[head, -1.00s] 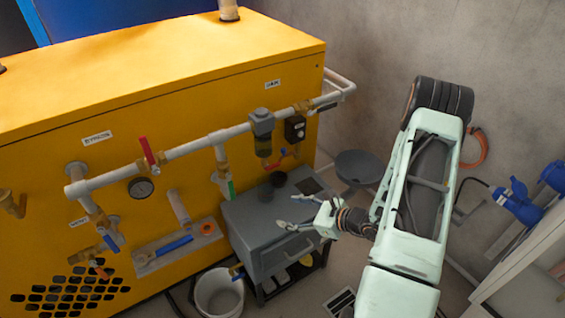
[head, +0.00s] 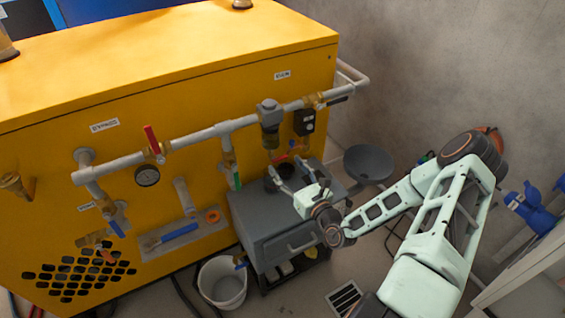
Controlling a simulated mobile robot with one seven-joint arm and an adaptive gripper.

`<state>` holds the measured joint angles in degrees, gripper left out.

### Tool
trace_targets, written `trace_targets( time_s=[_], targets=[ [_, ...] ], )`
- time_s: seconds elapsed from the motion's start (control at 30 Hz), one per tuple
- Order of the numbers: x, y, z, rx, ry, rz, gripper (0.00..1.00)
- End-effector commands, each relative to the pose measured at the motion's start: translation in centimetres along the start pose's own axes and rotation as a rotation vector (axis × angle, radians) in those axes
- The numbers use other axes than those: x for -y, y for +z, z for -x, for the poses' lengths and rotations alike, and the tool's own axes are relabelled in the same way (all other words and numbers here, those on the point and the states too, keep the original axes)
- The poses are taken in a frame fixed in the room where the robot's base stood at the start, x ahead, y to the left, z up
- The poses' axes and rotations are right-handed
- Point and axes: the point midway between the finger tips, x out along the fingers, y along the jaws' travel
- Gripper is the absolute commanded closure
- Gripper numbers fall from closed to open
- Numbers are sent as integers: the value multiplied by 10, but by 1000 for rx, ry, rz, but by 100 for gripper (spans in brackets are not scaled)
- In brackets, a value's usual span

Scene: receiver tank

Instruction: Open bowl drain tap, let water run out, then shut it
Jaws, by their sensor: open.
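The filter bowl (head: 270,138) hangs under its grey head on the pipe along the yellow cabinet. A small red tap handle (head: 288,157) shows just below and right of the bowl; its exact setting is too small to tell. My gripper (head: 277,176) is open and empty, with its fingers pointing up and left over the grey cabinet. In the picture its fingertips lie just below the red handle; I cannot tell the distance in depth. No running water can be made out.
A red-handled valve (head: 152,140) and a gauge (head: 147,176) sit left on the pipe (head: 190,144). A black box (head: 304,122) is right of the bowl. The grey cabinet (head: 285,228) stands below, with a white bucket (head: 222,284) beside it and a grey basin (head: 368,163) behind.

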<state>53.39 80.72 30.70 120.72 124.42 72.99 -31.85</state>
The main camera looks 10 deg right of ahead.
Motion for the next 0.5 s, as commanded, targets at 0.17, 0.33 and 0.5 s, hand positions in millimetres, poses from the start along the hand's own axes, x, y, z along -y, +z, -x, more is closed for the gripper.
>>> trace_targets(
  time_s=[0.17,0.33,0.5],
  targets=[
    [0,-1,-23,1,1,1,41],
    [0,0,-32,-1,1,0,41],
    [0,0,-32,-1,1,0,41]
  ],
)
